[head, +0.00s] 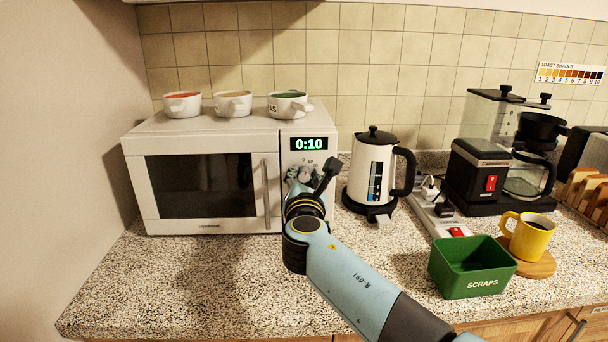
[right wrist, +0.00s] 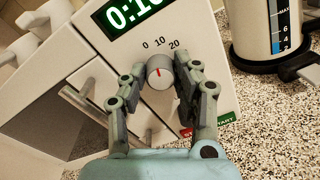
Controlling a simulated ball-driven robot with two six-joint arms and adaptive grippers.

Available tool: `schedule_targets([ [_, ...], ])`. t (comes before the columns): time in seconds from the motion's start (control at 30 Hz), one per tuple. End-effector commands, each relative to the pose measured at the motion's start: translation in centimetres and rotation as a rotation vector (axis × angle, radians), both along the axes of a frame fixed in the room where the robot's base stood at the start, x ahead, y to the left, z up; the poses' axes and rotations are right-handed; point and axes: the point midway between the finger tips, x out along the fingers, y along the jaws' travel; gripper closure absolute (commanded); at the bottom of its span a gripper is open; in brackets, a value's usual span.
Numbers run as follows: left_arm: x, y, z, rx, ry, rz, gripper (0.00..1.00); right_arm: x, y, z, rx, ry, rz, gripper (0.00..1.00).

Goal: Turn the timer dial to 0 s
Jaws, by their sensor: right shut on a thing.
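The microwave (head: 272,143) stands at the left of the counter. Its display (head: 309,144) reads 0:10 in green. The timer dial (right wrist: 159,70) is a round pale knob with a red mark, below the numbers 0, 10 and 20 in the right wrist view. The red mark points close to the 10. My right gripper (right wrist: 160,84) is shut on the dial, one finger on each side. In the head view my right gripper (head: 312,178) largely covers the dial. My left gripper is not in view.
A green START button (right wrist: 227,118) sits low on the panel, beside a partly hidden red one. Several bowls (head: 233,104) stand on the microwave. A kettle (head: 372,170) stands close to its right. A green scraps bin (head: 472,268) stands right of my arm.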

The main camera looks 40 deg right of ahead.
Motion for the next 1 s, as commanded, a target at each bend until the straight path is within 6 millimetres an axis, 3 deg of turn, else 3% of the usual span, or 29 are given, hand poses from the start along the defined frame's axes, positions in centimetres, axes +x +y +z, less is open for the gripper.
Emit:
schedule_targets([
  [0.4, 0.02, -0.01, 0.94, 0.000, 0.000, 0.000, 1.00, -0.10, 0.06, -0.29, -0.207, 0.134, 0.000, 1.00],
  [1.0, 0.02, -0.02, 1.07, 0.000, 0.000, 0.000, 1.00, -0.14, 0.06, -0.44, -0.257, 0.166, 0.002, 1.00],
])
